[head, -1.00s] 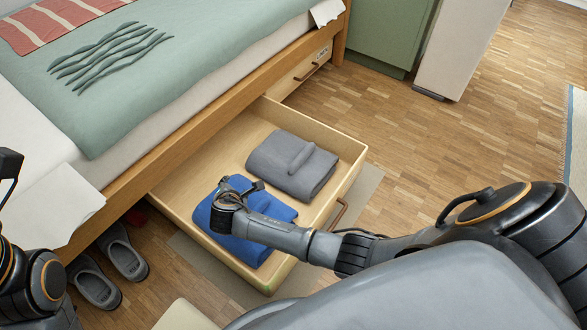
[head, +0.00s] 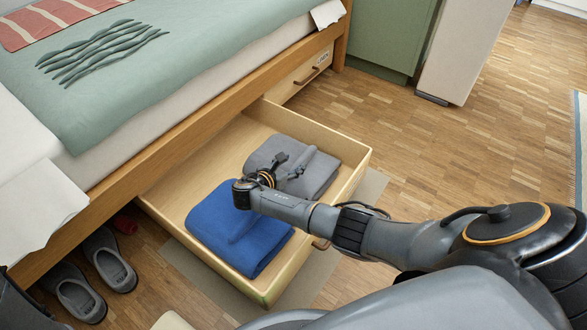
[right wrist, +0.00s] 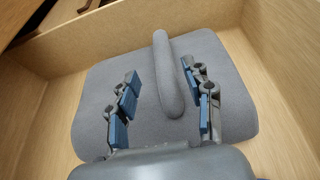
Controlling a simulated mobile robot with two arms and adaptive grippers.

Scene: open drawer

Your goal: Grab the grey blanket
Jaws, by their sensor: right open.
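The grey blanket (head: 318,177) lies folded in the open drawer, at its right end. In the right wrist view the blanket (right wrist: 100,95) has a raised rolled ridge (right wrist: 168,75) on top. My right gripper (head: 290,163) is open above the blanket. In the right wrist view its blue-padded fingers (right wrist: 165,95) stand on either side of the ridge, apart from it. I cannot tell whether the fingertips touch the cloth. My left gripper is not in view.
A folded blue blanket (head: 235,232) lies beside the grey one, in the drawer's nearer left part. The wooden drawer (head: 345,150) is pulled out from under the bed (head: 190,85). Grey slippers (head: 110,260) lie on the floor at the left. Floor to the right is clear.

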